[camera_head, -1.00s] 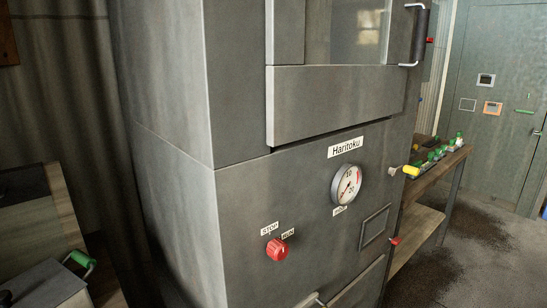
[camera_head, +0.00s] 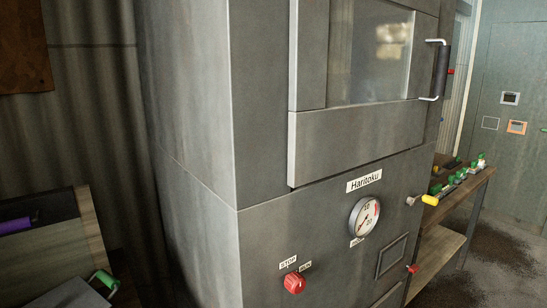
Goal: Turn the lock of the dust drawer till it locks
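The grey metal blast cabinet (camera_head: 265,110) fills the middle of the head view. On its lower front are a red knob (camera_head: 294,283) between STOP and RUN labels, a round gauge (camera_head: 364,216) under a "Haritoku" plate, and a small recessed rectangular panel (camera_head: 392,256). A yellow-handled lever (camera_head: 429,200) and a small red-tipped lever (camera_head: 412,269) stick out at its right edge. Only the top part of another panel shows below, cut off by the bottom edge. I cannot tell which part is the dust drawer or its lock. Neither of my grippers is in view.
A wooden bench (camera_head: 474,190) with several green-topped items stands to the right, with dark floor in front. A green wall or door is behind it. At lower left are wooden boards (camera_head: 88,225) and a green-handled object (camera_head: 106,280). A curtain hangs behind.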

